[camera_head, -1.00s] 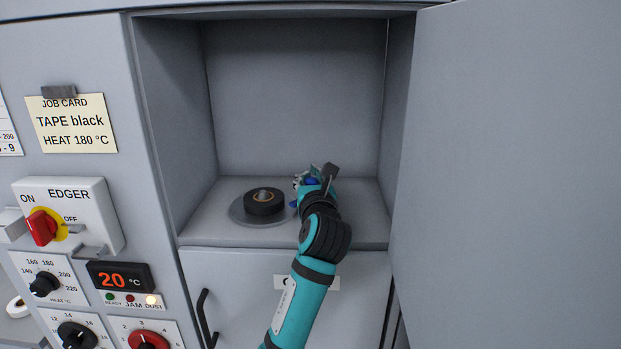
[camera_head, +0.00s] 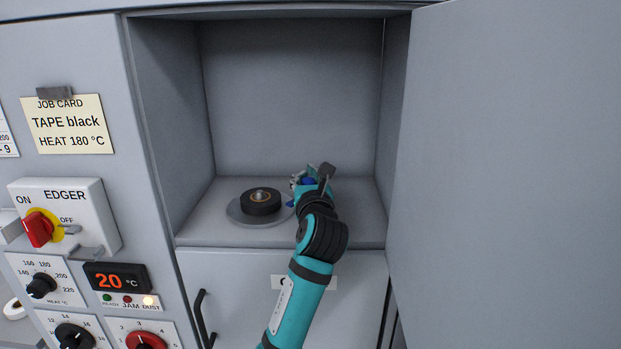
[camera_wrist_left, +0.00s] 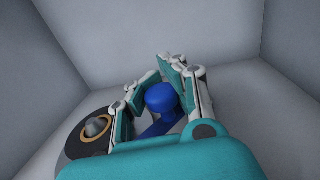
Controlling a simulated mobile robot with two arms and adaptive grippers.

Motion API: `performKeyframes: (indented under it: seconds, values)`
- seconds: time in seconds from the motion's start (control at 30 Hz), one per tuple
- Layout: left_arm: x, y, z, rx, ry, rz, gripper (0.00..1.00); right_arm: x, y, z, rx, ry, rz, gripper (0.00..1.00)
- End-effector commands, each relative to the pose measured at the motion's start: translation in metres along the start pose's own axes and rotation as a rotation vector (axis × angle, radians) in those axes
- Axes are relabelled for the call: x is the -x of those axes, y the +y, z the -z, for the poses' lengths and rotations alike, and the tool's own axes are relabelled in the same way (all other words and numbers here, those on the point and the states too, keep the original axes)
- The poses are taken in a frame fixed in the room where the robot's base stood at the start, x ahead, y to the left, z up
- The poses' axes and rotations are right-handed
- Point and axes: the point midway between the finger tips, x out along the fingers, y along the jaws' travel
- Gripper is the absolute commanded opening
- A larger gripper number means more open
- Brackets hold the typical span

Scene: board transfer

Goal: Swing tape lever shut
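The tape lever is blue; its round knob (camera_wrist_left: 161,97) and part of its arm (camera_wrist_left: 160,128) show in the left wrist view. In the head view only small blue bits of it (camera_head: 308,182) show, mostly hidden by my gripper. My left gripper (camera_head: 309,178) is inside the cabinet bay, right of the tape roll. In the left wrist view its fingers (camera_wrist_left: 158,92) stand apart on either side of the knob, with a small gap showing at the left. The black tape roll (camera_head: 261,206) sits on a round grey plate (camera_head: 241,217). My right gripper is out of view.
The bay's side walls (camera_head: 180,110) and back wall (camera_head: 290,90) enclose my gripper. The open door (camera_head: 510,180) stands on the right. Left are the job card (camera_head: 68,124), edger switch (camera_head: 38,229) and heat display (camera_head: 117,277). The bay floor's front is clear.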

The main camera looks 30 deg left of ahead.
Motion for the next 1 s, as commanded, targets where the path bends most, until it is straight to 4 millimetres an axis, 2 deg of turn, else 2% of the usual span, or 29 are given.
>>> performKeyframes:
  seconds: [0.03, 0.2, 0.3, 0.5, 0.57, 0.87, 1.0]
  values:
    - [-0.001, 0.005, 0.004, -0.005, 0.008, -0.015, 0.0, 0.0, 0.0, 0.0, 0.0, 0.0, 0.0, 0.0]
    - [-0.001, 0.005, 0.004, -0.006, 0.008, -0.015, 0.0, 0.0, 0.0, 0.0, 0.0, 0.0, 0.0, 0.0]
    - [-0.001, 0.005, 0.004, -0.005, 0.008, -0.014, 0.17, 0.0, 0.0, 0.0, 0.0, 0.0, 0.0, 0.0]
    - [-0.001, 0.003, 0.002, -0.003, 0.005, -0.01, 0.43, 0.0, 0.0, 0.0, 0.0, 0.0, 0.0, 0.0]
    - [-0.001, 0.003, 0.002, -0.003, 0.004, -0.008, 0.49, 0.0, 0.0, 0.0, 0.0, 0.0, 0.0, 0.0]
    - [0.002, 0.001, 0.001, -0.001, 0.002, -0.004, 0.49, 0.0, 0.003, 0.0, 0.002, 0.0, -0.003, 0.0]
    - [0.018, 0.001, 0.002, -0.002, 0.003, -0.002, 0.49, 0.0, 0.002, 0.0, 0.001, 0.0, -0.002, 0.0]
